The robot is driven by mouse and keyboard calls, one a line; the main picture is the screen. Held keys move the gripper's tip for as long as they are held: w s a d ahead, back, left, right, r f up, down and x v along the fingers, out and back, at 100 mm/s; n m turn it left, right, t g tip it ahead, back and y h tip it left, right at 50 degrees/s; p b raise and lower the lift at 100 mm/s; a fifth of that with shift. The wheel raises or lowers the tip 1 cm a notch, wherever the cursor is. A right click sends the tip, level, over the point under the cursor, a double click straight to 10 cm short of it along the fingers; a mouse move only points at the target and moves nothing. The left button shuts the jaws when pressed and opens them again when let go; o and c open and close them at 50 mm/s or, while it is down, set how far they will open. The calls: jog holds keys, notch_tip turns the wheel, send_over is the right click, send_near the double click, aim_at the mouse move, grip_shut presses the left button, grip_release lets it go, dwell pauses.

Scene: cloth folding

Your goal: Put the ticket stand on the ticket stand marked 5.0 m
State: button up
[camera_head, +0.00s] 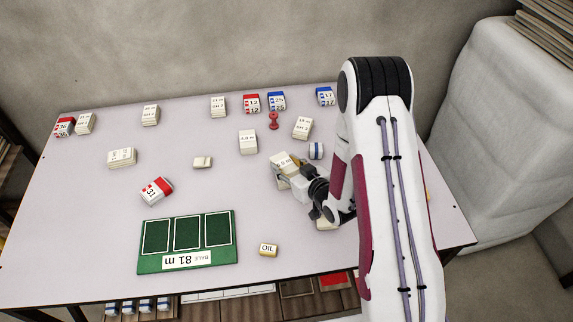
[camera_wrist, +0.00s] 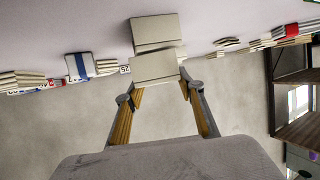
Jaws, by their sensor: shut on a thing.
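My gripper (camera_head: 302,184) is shut on a cream ticket stand (camera_wrist: 152,69), which sits between its fingertips (camera_wrist: 158,90) in the wrist view. A second cream ticket stand (camera_wrist: 154,32) is right beyond the held one there. In the head view, cream stands (camera_head: 283,160) show at the gripper's tip, one with a small printed label too small to read surely. Whether the held stand touches the other is unclear. My arm partly hides this spot.
Other cream stands (camera_head: 248,141) and red and blue marked blocks (camera_head: 252,103) lie scattered. A red pawn-like piece (camera_head: 273,120) and a small white-and-blue piece (camera_head: 316,150) are near the gripper. A green board (camera_head: 188,272) and an OIL block (camera_head: 268,250) lie in front.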

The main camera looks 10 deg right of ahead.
jog(key=shift+f, duration=0.15)
jog(key=o, duration=0.9)
jog(key=shift+o, duration=0.2)
jog(key=v, duration=1.2)
jog(key=shift+w+d, duration=0.1)
dwell(0.4)
